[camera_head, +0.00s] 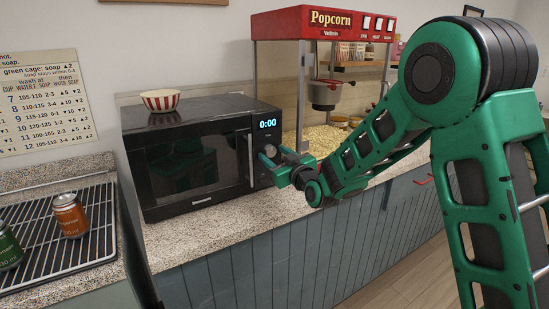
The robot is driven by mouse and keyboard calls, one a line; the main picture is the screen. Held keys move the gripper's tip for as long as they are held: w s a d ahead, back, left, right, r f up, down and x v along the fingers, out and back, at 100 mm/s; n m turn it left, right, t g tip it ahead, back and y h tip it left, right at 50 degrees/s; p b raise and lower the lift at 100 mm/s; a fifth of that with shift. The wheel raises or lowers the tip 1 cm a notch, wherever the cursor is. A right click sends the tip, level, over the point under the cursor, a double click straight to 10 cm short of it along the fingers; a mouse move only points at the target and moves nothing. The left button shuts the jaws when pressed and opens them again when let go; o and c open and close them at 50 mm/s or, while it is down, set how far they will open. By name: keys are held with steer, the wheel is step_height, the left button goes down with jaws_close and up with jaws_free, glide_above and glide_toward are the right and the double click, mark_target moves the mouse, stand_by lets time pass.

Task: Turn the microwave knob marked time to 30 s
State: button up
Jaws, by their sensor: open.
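A black microwave (190,155) stands on the speckled counter, its door shut. Its display (268,124) at the upper right of the front reads 0:00. My gripper (268,158) is at the control panel, right of the silver door handle (250,160) and below the display. The gripper covers the lower panel, so the time knob is mostly hidden behind it. I cannot tell whether the fingers touch the knob. The jaws are open, with no object seen held in them.
A red-and-white striped bowl (160,100) sits on top of the microwave. A popcorn machine (322,22) stands to the right, behind my arm. At left, an orange-brown can (69,215) and a green can (8,246) are on a black wire rack (95,215). The counter before the microwave is clear.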

steer(key=c, duration=1)
steer(key=shift+c, duration=0.2)
steer(key=shift+m, duration=0.4)
steer(key=shift+d+m, duration=0.15)
steer(key=shift+m, duration=2.25)
steer(key=o, duration=1)
steer(key=shift+o, duration=0.2)
